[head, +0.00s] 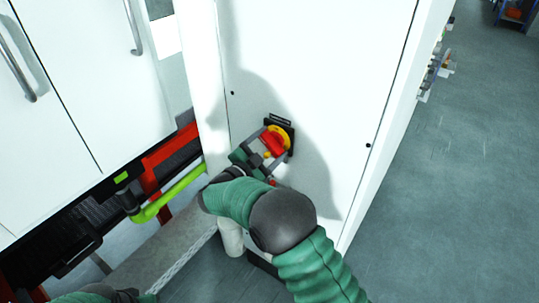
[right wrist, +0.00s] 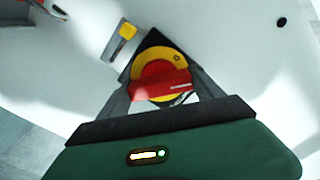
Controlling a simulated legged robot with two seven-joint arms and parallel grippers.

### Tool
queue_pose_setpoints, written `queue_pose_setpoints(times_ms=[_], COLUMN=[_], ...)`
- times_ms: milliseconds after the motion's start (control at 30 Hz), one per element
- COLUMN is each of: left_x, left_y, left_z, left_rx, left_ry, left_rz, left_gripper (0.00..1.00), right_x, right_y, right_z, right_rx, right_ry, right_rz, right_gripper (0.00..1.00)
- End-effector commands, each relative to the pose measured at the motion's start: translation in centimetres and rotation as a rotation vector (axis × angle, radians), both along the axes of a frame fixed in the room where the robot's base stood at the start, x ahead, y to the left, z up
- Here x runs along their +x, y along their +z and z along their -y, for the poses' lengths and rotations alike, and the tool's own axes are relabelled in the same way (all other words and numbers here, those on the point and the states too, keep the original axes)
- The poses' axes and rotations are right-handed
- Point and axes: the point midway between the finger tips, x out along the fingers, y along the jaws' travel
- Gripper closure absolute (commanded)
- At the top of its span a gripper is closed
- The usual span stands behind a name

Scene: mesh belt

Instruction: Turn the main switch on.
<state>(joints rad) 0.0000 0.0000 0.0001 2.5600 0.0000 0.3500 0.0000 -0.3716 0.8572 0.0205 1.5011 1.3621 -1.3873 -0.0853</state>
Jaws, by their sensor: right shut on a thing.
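The main switch (head: 273,143) is a red handle on a yellow disc with a black backing plate, set on a white cabinet panel. It also shows in the right wrist view (right wrist: 161,84), where the red handle lies nearly level across the disc. My right gripper (head: 264,154) is at the switch, its fingers on either side of the red handle and shut on it. The fingers and the handle also show in the right wrist view. My left gripper is not in view; only a piece of my left arm shows at the bottom left.
The white cabinet panel (head: 320,60) surrounds the switch. At the left are white doors (head: 80,80) with metal handles, a bright green bar (head: 170,195) and red framing (head: 165,150). Open grey floor (head: 460,190) lies to the right.

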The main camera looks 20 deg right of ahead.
Motion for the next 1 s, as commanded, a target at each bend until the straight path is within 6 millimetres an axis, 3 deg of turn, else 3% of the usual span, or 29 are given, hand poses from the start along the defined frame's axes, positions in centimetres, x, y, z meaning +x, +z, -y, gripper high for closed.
queue_pose_setpoints(times_ms=[33,600,1000], left_x=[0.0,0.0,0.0], left_y=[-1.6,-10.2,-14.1], left_z=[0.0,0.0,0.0], left_rx=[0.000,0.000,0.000], left_ry=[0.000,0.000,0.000], left_rz=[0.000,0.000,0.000], left_gripper=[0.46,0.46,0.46], right_x=[0.1,0.1,0.1], right_y=[-0.6,-0.6,-0.2], right_z=[0.1,0.1,0.0], right_rx=[0.026,0.354,0.510], right_ry=[0.001,0.003,0.005], right_rz=[0.039,0.461,0.661], right_gripper=[0.64,0.64,0.64])
